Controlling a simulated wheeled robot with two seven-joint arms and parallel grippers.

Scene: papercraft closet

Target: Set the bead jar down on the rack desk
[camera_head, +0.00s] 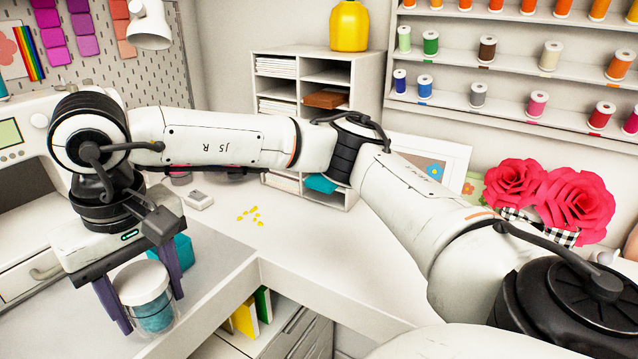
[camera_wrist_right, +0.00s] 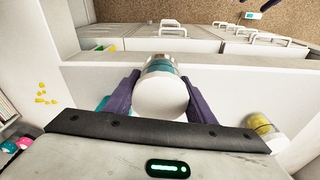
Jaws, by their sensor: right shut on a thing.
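The bead jar (camera_head: 155,312) is a clear jar with teal contents and a white lid. It hangs upright between the purple fingers of my right gripper (camera_head: 138,298), which is shut on it. In the wrist view the jar's white lid (camera_wrist_right: 161,96) sits between the fingers (camera_wrist_right: 163,92). The jar overlaps the front part of the white desk (camera_head: 222,278) in the head view. I cannot tell whether its base touches the desk. My left gripper is not in view.
A teal block (camera_head: 182,252) is behind the gripper. Yellow bits (camera_head: 250,215) lie on the desk before a white shelf unit (camera_head: 258,90). A sewing machine (camera_head: 28,215) stands at left. A jar with yellow contents (camera_wrist_right: 262,126) shows in the wrist view. Pink paper flowers (camera_head: 575,200) are at right.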

